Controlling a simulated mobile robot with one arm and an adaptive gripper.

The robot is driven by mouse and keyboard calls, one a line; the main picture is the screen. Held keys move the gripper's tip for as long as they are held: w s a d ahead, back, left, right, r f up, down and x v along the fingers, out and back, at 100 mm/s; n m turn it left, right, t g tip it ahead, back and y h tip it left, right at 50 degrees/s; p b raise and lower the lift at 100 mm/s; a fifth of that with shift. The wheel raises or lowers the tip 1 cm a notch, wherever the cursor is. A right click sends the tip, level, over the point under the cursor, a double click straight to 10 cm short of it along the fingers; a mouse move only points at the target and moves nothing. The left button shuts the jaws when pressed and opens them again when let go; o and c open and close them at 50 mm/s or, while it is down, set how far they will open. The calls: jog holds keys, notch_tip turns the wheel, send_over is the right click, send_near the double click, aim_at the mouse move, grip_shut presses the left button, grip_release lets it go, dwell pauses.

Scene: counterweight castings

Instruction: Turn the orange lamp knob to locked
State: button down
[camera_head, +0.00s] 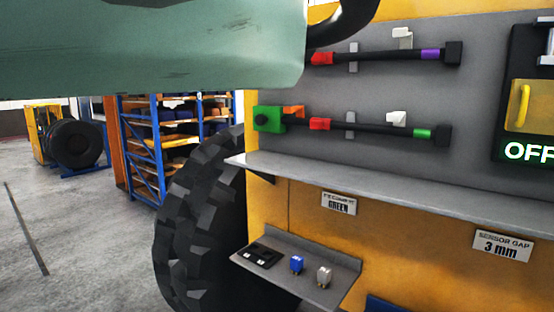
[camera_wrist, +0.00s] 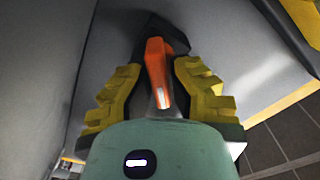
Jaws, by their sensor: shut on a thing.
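The orange lamp knob (camera_wrist: 157,72) is a narrow lever on a black base (camera_wrist: 150,30) against a grey surface, in the wrist view. My gripper (camera_wrist: 157,85), with yellow ribbed fingers, is shut on the knob, one finger on each side of it. The knob's lower end has a pale mark and runs down to my teal gripper body. I see no marking that tells the knob's position. In the head view my teal arm covers the upper left, and I cannot make out my fingers or the held knob there.
On the grey panel are two black cables (camera_head: 390,57) with red ends, a green box (camera_head: 267,119) with an orange piece, and a lit OFF unit (camera_head: 529,151) with a yellow handle. A grey shelf (camera_head: 390,185), a small lower shelf (camera_head: 320,287) and a big tyre (camera_head: 195,220) are below.

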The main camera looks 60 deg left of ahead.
jog(key=m, duration=0.4)
jog(key=shift+a+f, duration=0.1)
jog(key=shift+f, duration=0.15)
jog(key=shift+f+m+p, duration=0.1)
jog(key=shift+m+p, duration=0.55)
jog(key=shift+m, duration=1.55)
jog(key=c, duration=1)
grip_release()
jog(key=shift+w, duration=0.1)
